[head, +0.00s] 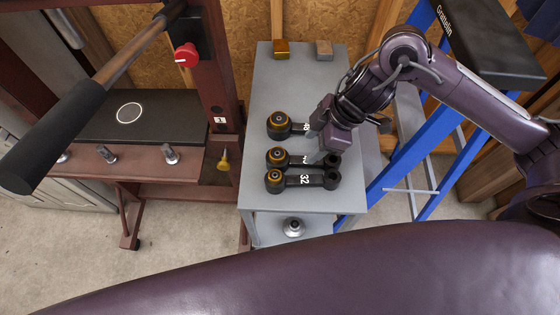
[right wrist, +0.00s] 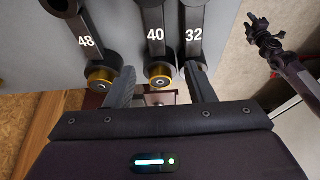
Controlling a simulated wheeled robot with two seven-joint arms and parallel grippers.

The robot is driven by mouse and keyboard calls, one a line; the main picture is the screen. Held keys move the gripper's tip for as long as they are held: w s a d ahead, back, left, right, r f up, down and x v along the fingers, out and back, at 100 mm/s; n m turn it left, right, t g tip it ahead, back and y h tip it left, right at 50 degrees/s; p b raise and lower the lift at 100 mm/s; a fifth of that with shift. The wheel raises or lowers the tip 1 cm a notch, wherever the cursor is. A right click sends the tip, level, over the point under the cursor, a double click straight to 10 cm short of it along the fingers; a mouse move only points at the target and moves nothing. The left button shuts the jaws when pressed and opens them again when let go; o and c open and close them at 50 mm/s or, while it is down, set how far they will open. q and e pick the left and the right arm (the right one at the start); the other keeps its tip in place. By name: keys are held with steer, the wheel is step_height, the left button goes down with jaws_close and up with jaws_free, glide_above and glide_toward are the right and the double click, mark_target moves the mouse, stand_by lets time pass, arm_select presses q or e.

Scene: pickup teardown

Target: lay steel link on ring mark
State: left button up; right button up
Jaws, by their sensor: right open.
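Three dark links lie side by side on a grey table (head: 275,92): link 48 (head: 282,125), link 40 (head: 278,157) and link 32 (head: 275,180). They look alike, with gold-coloured bushings at one end; I cannot tell which is the steel one. My right gripper (head: 315,146) is open above the links. In the right wrist view, link 40 (right wrist: 154,42) runs between the open fingers (right wrist: 163,88), with link 48 (right wrist: 97,52) to the left and link 32 (right wrist: 194,48) behind the right finger. A white ring mark (head: 129,113) is on a black plate at left, bare.
A blue stand (head: 403,145) is right.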

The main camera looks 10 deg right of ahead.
mark_target(298, 159)
steer(key=x, duration=0.4)
steer(key=shift+w+d, duration=0.15)
steer(key=shift+d, duration=0.05)
steer(key=p+x, duration=0.1)
steer(key=x, duration=0.1)
steer(key=shift+f, duration=0.3)
steer(key=shift+a+f, duration=0.25)
steer(key=shift+f, duration=0.3)
steer(key=shift+w, duration=0.1)
steer(key=c, duration=1.1)
arm_select(q)
steer(key=w, duration=0.1)
steer(key=w+d+r, duration=0.1)
steer(key=shift+w+r, duration=0.1)
steer(key=shift+w, duration=0.3)
arm_select(e)
jaws_close()
steer(key=shift+w+r, duration=0.1)
